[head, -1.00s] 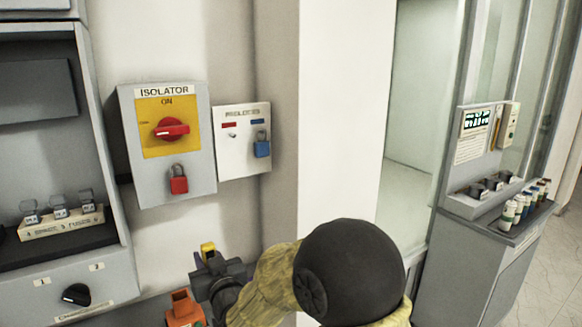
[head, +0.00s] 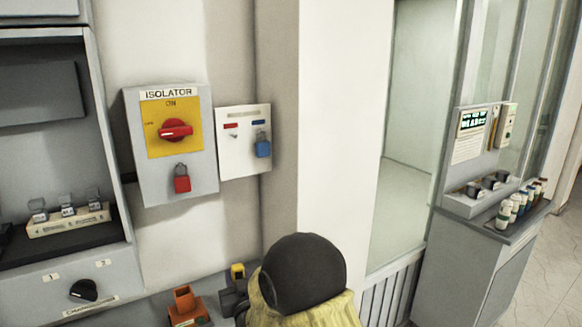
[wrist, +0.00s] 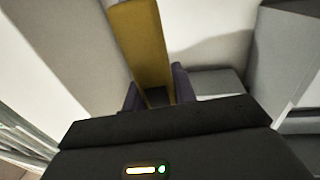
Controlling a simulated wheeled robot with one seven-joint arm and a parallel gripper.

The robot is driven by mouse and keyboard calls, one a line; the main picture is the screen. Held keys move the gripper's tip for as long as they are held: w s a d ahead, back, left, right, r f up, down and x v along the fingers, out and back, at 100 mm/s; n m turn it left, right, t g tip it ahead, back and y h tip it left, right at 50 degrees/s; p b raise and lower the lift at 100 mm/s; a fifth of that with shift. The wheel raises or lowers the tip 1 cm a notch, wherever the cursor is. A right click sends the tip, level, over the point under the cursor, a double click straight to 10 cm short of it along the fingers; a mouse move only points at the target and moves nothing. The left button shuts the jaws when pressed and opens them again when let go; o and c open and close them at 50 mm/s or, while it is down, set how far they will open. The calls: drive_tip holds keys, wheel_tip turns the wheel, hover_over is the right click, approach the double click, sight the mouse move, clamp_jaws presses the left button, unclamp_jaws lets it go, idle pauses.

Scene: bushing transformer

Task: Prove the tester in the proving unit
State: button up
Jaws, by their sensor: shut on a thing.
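The yellow tester (wrist: 140,45) is held between the two dark fingers of my gripper (wrist: 154,88) in the wrist view, and it sticks out beyond them. In the head view only the tester's yellow top (head: 237,270) shows, just left of my arm. An orange unit (head: 186,306) with a raised block, seemingly the proving unit, stands on the low surface to the left of my gripper, apart from it. The tester's lower part and most of my gripper are hidden in the head view.
The isolator box (head: 170,145) with a red handle and red padlock is on the wall, beside a white padlock board (head: 243,140). A grey cabinet (head: 60,278) stands at left. A pillar (head: 335,130) and a grey stand (head: 480,265) with small bottles are at right.

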drive_tip(key=s+d+f+m+h+p, duration=0.1)
drive_tip(key=d+f+m+h, duration=0.1)
drive_tip(key=d+f, duration=1)
drive_tip(key=s+d+f+m+t+h+p, duration=0.1)
drive_tip(key=d+f+h, duration=0.3)
drive_tip(key=d+f, duration=0.8)
drive_tip(key=d+m+p, duration=0.1)
drive_tip(key=d, duration=0.4)
drive_tip(key=shift+s+h, duration=0.2)
drive_tip(key=shift+h, duration=0.2)
drive_tip(key=s+f, duration=0.3)
drive_tip(key=s, duration=0.5)
drive_tip(key=shift+s, duration=0.25)
drive_tip(key=shift+d+f, duration=0.1)
